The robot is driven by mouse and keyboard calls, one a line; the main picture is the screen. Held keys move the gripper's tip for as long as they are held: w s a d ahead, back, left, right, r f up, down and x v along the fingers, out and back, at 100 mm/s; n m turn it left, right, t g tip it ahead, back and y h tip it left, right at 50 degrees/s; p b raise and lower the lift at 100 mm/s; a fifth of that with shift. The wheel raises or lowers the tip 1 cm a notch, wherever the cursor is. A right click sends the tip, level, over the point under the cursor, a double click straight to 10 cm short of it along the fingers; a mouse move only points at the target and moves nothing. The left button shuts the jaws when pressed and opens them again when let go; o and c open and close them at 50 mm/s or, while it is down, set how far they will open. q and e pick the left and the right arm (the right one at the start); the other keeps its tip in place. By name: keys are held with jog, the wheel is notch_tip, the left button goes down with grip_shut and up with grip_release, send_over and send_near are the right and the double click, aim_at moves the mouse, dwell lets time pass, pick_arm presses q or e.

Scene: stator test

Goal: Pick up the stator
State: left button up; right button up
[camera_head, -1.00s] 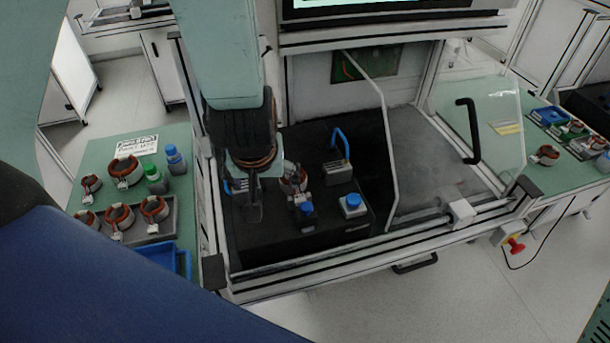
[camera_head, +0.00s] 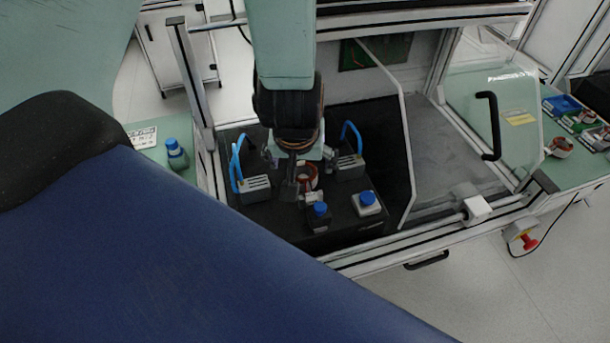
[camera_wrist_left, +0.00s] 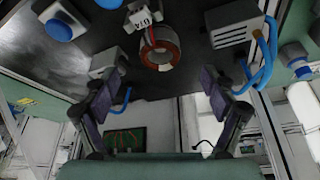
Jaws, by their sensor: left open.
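The stator (camera_head: 309,176), a copper-red ring with a pale part, sits on the black block in the test bay, partly hidden by my left gripper in the head view. The stator also shows in the left wrist view (camera_wrist_left: 160,46), ring opening visible, with a white labelled piece beside it. My left gripper (camera_head: 297,172) is over the stator, between two grey clamp blocks. In the left wrist view its two fingers (camera_wrist_left: 160,92) are spread wide, with nothing between them, and the stator lies beyond the tips. My right gripper is not in view.
Grey blocks with blue hoses stand left (camera_head: 254,190) and right (camera_head: 349,168) of the stator. Two blue buttons (camera_head: 320,209) (camera_head: 367,198) sit in front. A transparent door (camera_head: 500,120) with a black handle stands at right. A blue-capped bottle (camera_head: 175,155) stands at left.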

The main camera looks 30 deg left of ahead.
aim_at(303, 176)
pick_arm(q)
jog(key=shift+x, duration=0.85)
jog(key=x, duration=0.4)
jog(key=shift+w+a+f, duration=0.1)
jog(key=shift+a+f, duration=0.05)
jog(key=shift+w+f, duration=0.15)
jog(key=shift+f, duration=0.05)
jog(key=c, duration=1.5)
jog(key=shift+r, duration=0.1)
jog(key=shift+c, duration=0.2)
